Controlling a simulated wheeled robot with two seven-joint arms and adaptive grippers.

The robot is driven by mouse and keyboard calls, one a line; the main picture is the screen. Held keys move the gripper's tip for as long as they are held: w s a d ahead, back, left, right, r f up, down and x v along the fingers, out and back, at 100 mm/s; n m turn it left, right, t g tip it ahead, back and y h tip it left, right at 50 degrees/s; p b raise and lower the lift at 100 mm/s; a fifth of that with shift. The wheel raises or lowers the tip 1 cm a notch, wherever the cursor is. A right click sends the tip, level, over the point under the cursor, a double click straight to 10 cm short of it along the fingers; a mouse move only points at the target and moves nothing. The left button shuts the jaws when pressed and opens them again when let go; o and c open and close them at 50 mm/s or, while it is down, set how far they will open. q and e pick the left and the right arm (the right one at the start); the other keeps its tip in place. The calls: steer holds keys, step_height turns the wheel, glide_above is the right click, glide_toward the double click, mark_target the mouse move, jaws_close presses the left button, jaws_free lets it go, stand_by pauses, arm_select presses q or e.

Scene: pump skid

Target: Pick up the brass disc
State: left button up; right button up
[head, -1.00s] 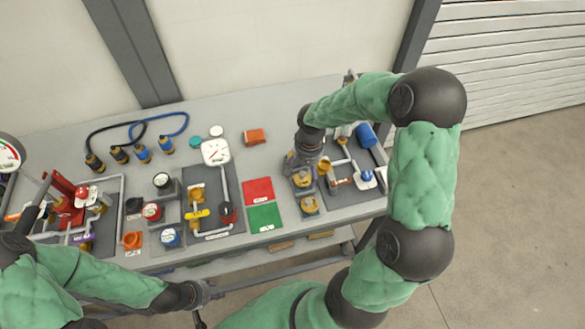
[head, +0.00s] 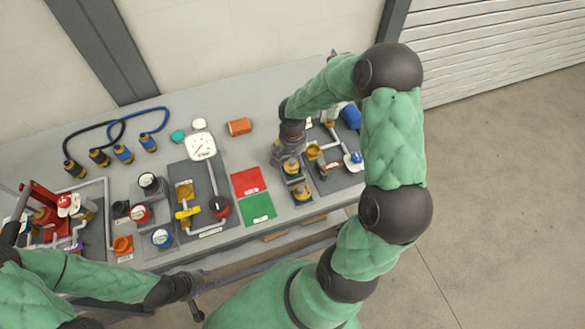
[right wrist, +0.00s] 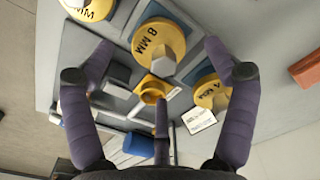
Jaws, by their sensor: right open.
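Several yellow brass-coloured discs with size marks sit on grey stands. In the right wrist view, one marked 8 MM (right wrist: 150,36) lies at upper middle, with a grey block at its lower edge. In the head view, two discs show, one (head: 291,168) just below my right gripper and one (head: 302,193) nearer the front edge. My right gripper (right wrist: 158,85) is open and empty above them. My left gripper (head: 192,287) is off the table's front; its jaws are unclear.
A yellow cup-shaped fitting (right wrist: 152,90) and a blue cylinder (right wrist: 138,145) are close to my right fingers. Red (head: 248,181) and green (head: 258,208) pads lie left of the discs. An orange block (head: 239,127) and a gauge (head: 201,146) stand farther back.

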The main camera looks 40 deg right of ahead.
mark_target(292, 161)
step_height(292, 161, down, 3)
steer(key=shift+f, duration=0.1)
steer(key=c, duration=1.4)
steer(key=shift+r, duration=0.2)
steer(key=shift+w+r, duration=0.15)
steer(key=shift+r, duration=0.3)
step_height(292, 161, up, 2)
steer(key=shift+r, duration=0.15)
steer(key=s+r, duration=0.3)
steer(key=s, duration=0.1)
steer(key=s+r+p, duration=0.1)
steer(key=s+r, duration=0.2)
steer(key=s, duration=0.2)
steer(key=s+r, duration=0.3)
steer(key=s, duration=0.2)
steer(key=shift+s+d+r, duration=0.1)
steer(key=shift+s+r, duration=0.05)
steer(key=shift+r, duration=0.2)
